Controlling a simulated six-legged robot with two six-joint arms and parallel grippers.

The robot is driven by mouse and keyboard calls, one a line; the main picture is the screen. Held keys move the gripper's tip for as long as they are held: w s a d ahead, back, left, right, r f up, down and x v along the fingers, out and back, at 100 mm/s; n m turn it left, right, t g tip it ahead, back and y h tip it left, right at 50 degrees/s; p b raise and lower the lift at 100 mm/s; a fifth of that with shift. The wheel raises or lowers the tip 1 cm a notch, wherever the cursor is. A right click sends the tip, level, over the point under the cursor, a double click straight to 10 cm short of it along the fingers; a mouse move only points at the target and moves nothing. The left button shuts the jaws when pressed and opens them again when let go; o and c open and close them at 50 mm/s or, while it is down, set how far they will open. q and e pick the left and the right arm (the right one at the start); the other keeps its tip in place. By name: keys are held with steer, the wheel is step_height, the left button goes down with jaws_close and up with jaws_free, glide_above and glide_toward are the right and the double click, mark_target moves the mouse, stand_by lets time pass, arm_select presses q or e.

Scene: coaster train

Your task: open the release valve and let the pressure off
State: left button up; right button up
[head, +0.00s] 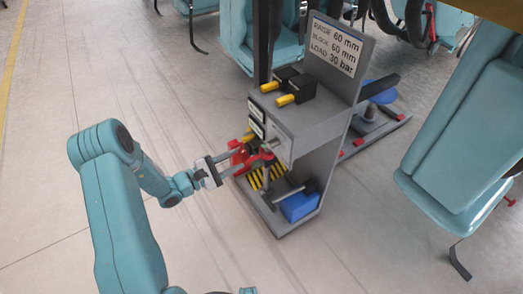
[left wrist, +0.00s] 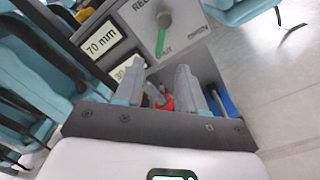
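The release valve shows in the left wrist view as a green lever (left wrist: 162,40) on a round hub, on a grey panel (left wrist: 195,45) with partly cut-off lettering. The lever points down in that picture. In the head view, the grey hand-pump stand (head: 318,130) is right of my left gripper (head: 236,158), whose fingers reach toward red parts at its front. In the left wrist view the fingers are apart, with a gap between them (left wrist: 160,85). The lever is beyond the fingertips, apart from them. My right gripper is not in view.
Two displays sit beside the valve, one reading 70 mm (left wrist: 102,38). A sign (head: 336,46) tops the stand. Black boxes with yellow ends (head: 296,90) lie on it, and a blue block (head: 299,206) is low down. Teal seats (head: 465,140) stand right. Floor at left is clear.

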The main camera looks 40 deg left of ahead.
mark_target(264, 146)
arm_select(q)
steer(key=b+x, duration=0.1)
steer(key=x, duration=0.9)
jaws_close()
